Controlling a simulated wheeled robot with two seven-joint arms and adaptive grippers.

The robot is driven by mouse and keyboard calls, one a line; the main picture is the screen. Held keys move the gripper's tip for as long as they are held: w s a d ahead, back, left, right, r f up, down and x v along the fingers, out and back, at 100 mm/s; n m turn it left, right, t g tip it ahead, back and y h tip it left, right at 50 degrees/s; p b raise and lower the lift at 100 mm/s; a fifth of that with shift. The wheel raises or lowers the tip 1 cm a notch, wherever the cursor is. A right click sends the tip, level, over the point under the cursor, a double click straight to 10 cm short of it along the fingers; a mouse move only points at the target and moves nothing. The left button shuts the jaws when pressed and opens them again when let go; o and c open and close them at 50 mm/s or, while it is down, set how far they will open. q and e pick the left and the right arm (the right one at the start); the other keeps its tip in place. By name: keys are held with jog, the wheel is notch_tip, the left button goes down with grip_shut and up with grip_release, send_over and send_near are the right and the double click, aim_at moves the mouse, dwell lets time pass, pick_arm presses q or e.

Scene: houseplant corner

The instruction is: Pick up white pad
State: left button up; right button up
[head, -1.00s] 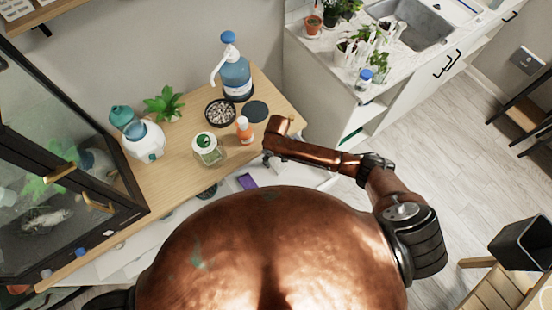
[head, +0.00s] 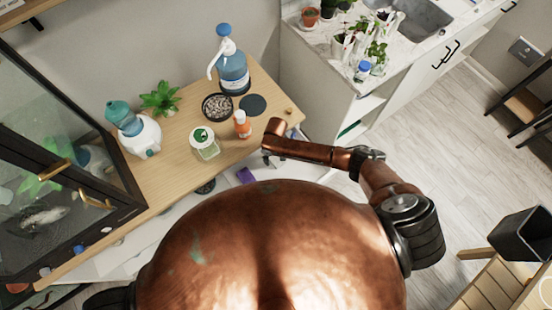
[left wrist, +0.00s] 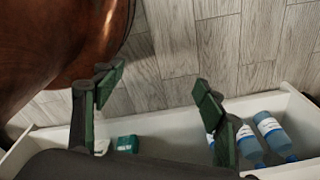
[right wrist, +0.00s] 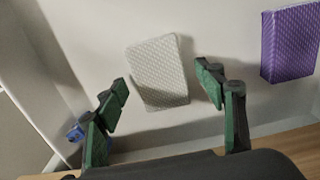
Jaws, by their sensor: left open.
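The white pad (right wrist: 157,73) is a pale, textured rectangular block lying in a white drawer (right wrist: 90,30). In the right wrist view, my right gripper (right wrist: 163,86) is open, with its fingers apart on either side of the pad's lower part and no clear contact. In the head view, my right gripper (head: 273,158) is partly hidden by my arm at the desk's front edge, and I cannot make out the white pad there. My left gripper (left wrist: 156,88) is open and empty above a white drawer holding bottles.
A purple pad (right wrist: 290,43) lies right of the white pad. A small blue item (right wrist: 76,133) is at the drawer's left. The wooden desk (head: 180,150) carries a jar (head: 205,145), an orange bottle (head: 241,125) and a pump bottle (head: 232,72). Blue bottles (left wrist: 270,130) lie in the left drawer.

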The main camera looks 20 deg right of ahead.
jog(key=c, duration=0.5)
pick_arm(q)
jog(key=shift+s+a, duration=0.1)
jog(key=shift+s, duration=0.5)
pick_arm(e)
jog(key=c, duration=0.4)
jog(key=shift+r, duration=0.1)
jog(key=shift+r, duration=0.5)
pick_arm(q)
jog(key=shift+w+r+p, duration=0.15)
jog(key=shift+r+p, duration=0.4)
jog(key=shift+w+r+p, duration=0.15)
jog(key=shift+r+p, duration=0.35)
jog(key=shift+p, duration=0.05)
pick_arm(e)
jog(key=s+a+r, duration=0.2)
jog(key=s+r, duration=0.2)
jog(key=s+a+r, duration=0.2)
jog(key=s+r, duration=0.2)
jog(key=s+a+r, duration=0.2)
jog(key=s+r, duration=0.2)
jog(key=shift+s+a, duration=0.15)
jog(key=shift+a, duration=0.25)
jog(key=shift+f, duration=0.1)
